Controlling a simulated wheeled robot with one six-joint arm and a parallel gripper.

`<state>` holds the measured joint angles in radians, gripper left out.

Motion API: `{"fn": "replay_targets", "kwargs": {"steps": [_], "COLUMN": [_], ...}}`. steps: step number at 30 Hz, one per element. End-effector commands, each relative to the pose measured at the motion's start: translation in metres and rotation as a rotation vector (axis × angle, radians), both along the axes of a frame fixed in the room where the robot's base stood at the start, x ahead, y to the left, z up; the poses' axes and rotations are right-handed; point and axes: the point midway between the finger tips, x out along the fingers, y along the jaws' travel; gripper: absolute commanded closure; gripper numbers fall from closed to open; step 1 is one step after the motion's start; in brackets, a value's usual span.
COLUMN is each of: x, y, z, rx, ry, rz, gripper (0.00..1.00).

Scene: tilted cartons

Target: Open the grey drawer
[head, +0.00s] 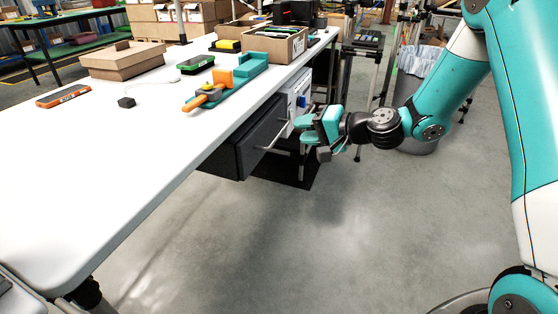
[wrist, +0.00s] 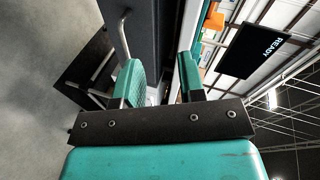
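The grey drawer (head: 262,135) is dark and sits under the white table's near side, with a light metal bar handle (head: 273,140) on its front. I cannot tell from here whether it stands out at all. My gripper (head: 304,128) is at the far end of the handle, in front of the drawer. In the wrist view, its teal fingers (wrist: 160,80) are apart, with a gap between them. The handle (wrist: 122,38) there runs down to the left finger, which hides its end. I cannot tell whether they touch. The grey drawer front also shows there (wrist: 148,25).
The white table (head: 130,140) lies above the drawer, holding a teal fixture (head: 240,72), cartons (head: 280,42) and small devices. A white unit with a blue part (head: 298,97) is beyond the drawer. A bin (head: 418,75) stands behind my arm. The floor in front is clear.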

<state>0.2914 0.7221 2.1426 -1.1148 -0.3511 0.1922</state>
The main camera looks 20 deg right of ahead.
Motion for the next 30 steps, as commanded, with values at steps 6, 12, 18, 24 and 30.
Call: {"fn": "replay_targets", "kwargs": {"steps": [6,12,18,24,30], "x": [0.033,0.047,0.08,0.12,0.154], "y": [-0.064,-0.065,-0.043,-0.019,0.002], "z": [-0.078,-0.085,-0.092,-0.101,-0.11], "rx": [0.178,0.203,0.2,0.2,0.2], "ry": [0.004,0.002,0.0,0.0,0.001], "rz": [-0.258,-0.293,-0.288,-0.288,-0.288], "gripper": [0.63,0.63,0.63,0.63,0.63]}}
